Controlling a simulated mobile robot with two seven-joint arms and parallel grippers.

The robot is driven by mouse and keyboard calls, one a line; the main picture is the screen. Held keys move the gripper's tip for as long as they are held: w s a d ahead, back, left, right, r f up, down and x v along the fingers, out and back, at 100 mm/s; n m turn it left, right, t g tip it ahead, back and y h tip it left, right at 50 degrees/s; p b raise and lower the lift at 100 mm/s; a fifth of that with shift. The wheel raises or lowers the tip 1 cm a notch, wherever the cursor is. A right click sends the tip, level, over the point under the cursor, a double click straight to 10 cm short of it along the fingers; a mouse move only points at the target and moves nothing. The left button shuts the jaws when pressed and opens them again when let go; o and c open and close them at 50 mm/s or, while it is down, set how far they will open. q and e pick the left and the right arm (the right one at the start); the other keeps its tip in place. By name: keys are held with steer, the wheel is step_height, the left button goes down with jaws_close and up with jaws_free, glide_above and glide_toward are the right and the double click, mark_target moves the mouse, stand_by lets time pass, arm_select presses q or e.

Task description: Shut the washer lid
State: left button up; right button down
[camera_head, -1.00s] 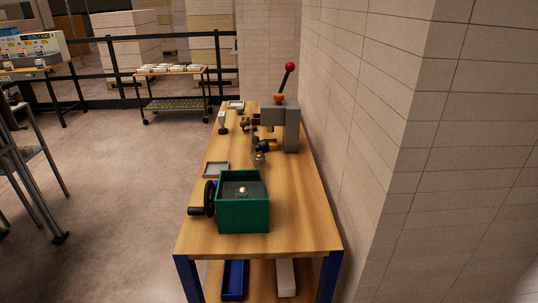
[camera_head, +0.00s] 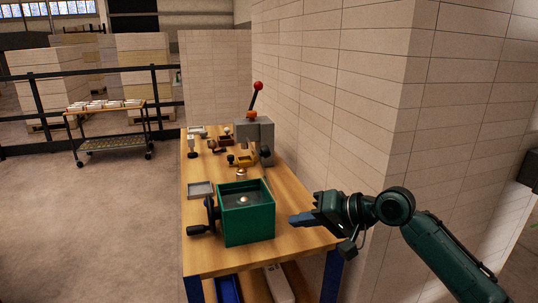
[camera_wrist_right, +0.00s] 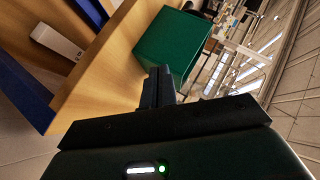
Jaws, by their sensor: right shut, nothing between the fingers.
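A green box with a crank wheel (camera_head: 249,225), which I take to be the washer, stands near the front end of the wooden bench. Its top shows a dark recessed surface with a small pale knob (camera_head: 243,199). I cannot clearly make out a separate lid or its angle. My right gripper (camera_head: 291,219) is shut and empty, just right of the box at about its height, with a small gap seeming to lie between them. In the right wrist view the green box (camera_wrist_right: 173,48) is beyond my closed fingertips (camera_wrist_right: 158,72). My left gripper is out of view.
The bench (camera_head: 210,259) runs along a tiled wall (camera_head: 335,110) on the right. A grey tray (camera_head: 200,190) and a lever press (camera_head: 263,140) stand behind the box. A blue bin (camera_head: 229,290) is on the shelf below.

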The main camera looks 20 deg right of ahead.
steer(key=w+d+r+m+t+y, duration=0.1)
steer(key=w+d+r+m, duration=0.15)
steer(key=r, duration=0.45)
steer(key=w+d+r+m+t+y, duration=0.1)
steer(key=d+r, duration=0.2)
steer(key=r, duration=0.4)
arm_select(q)
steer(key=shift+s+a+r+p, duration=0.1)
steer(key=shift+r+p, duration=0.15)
steer(key=shift+p, duration=0.65)
arm_select(e)
steer(key=x, duration=0.9)
steer(key=shift+w+r, duration=0.15)
steer(key=shift+w, duration=0.25)
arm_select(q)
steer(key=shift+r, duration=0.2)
